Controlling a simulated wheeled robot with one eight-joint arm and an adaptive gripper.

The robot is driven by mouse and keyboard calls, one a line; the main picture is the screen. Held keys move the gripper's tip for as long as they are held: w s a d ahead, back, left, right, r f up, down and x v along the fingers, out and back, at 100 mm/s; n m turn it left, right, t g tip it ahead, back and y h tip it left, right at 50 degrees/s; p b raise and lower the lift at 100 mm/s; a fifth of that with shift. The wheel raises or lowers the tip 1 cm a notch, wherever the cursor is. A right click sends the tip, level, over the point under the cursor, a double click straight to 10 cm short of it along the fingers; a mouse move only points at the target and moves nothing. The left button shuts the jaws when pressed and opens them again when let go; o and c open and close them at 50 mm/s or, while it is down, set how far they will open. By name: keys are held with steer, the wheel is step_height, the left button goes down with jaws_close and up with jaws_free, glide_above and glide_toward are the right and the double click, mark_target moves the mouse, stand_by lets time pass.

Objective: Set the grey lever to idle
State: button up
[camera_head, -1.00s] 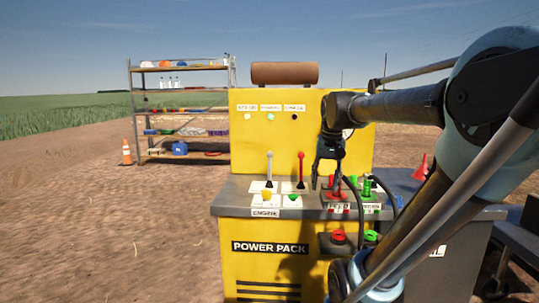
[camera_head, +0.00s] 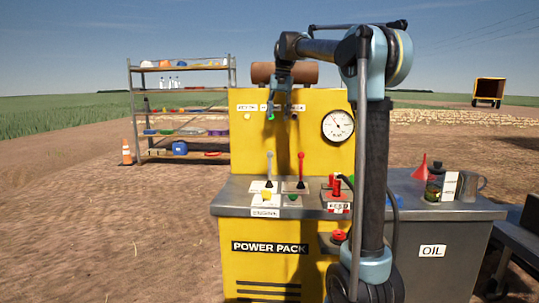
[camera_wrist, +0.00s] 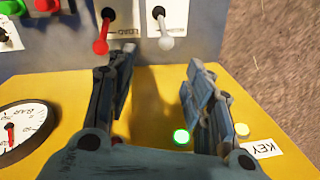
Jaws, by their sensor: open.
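The grey lever (camera_head: 269,168) stands upright on a white plate on the power pack's grey top, left of the red lever (camera_head: 301,168). In the wrist view the grey lever (camera_wrist: 164,31) lies beyond the fingertips, near the middle, with the red lever (camera_wrist: 102,40) to its left. My gripper (camera_head: 280,116) is in front of the yellow panel, above the levers. In the wrist view my gripper (camera_wrist: 160,62) is open, with nothing between its fingers. It appears apart from both levers. No idle marking is readable.
The yellow panel (camera_head: 255,140) rises behind the levers and carries a round gauge (camera_head: 338,126). Red feed controls (camera_head: 336,187) stand to the right. A red funnel (camera_head: 421,170) is farther right.

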steer(key=w+a, duration=0.1)
glide_above(270, 168)
steer(key=w, duration=0.2)
step_height(270, 168, down, 17)
steer(key=shift+w+r, duration=0.15)
stand_by(0.4)
